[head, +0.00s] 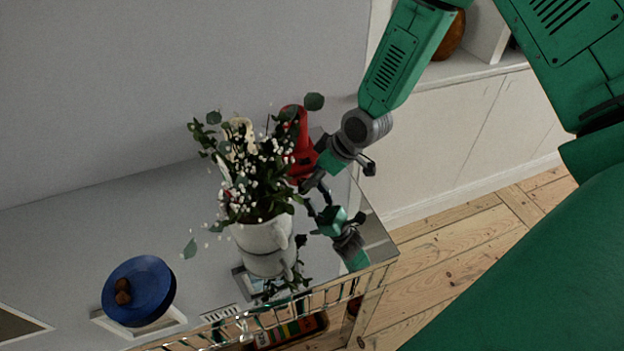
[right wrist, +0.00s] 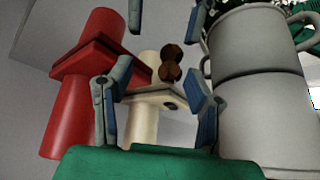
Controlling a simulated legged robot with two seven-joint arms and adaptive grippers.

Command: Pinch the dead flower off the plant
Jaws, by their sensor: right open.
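The plant (head: 255,170), with green leaves and small white blossoms, stands in a pale handled pot (head: 262,236). The pot also shows large at the right of the right wrist view (right wrist: 255,45). I cannot pick out a dead flower for certain; a small reddish spot shows at the plant's left side. My right gripper (head: 308,186) is open, low at the right side of the plant and pot. In the right wrist view its fingers (right wrist: 160,105) stand apart with nothing visibly held. My left gripper is not in view.
A red vase (head: 298,140) and a cream vase (right wrist: 146,75) stand behind the plant. A blue plate (head: 158,290) with brown round things lies at the left. The grey tabletop (head: 60,235) is glossy and mirrors objects. A metal rail (head: 280,310) runs along its front edge.

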